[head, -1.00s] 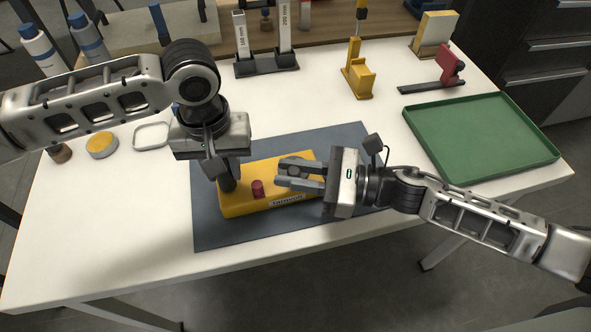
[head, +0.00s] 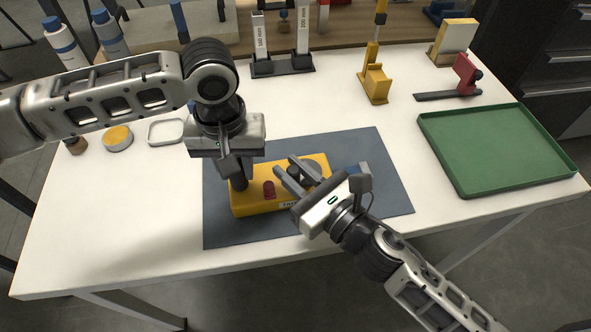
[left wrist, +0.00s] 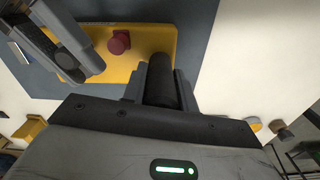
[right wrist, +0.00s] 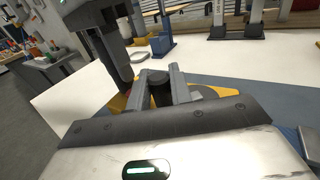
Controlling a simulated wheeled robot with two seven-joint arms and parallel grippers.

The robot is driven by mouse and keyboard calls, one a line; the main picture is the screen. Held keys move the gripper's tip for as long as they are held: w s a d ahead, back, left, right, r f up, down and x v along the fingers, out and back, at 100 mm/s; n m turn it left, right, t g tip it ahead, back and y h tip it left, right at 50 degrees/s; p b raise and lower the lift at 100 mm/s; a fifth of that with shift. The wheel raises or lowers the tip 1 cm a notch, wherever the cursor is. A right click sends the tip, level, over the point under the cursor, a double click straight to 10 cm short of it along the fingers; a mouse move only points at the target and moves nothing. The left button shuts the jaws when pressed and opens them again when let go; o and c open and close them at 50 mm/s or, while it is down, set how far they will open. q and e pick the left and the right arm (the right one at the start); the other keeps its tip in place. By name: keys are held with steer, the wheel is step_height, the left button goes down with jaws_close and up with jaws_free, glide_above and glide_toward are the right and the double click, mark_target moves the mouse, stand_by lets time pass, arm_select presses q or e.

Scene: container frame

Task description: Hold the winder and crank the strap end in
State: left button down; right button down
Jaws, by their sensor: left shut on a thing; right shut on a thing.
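The yellow winder (head: 250,204) lies on the dark blue-grey mat (head: 385,180), with a red button (head: 269,189) on top. My left gripper (head: 236,172) points down, shut on the upright black grip (left wrist: 161,80) at the winder's left end. My right gripper (head: 283,176) reaches in from the lower right over the winder, shut on the dark crank knob (right wrist: 154,77). The round grey crank hub (head: 309,171) is partly hidden behind its fingers. A blue and silver piece, seemingly the strap end (head: 362,170), shows at the winder's right end, partly behind my right gripper.
A green tray (head: 466,187) stands at the right. A red tool (head: 465,72) and a yellow stand (head: 375,84) are at the back, with a dark gauge rack (head: 283,67). A yellow-topped tin (head: 118,136) and an empty white tray (head: 166,142) are at the left. The front-left table is clear.

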stand_by(0.4)
steer(key=c, duration=1.3)
jaws_free()
steer(key=v, duration=1.2)
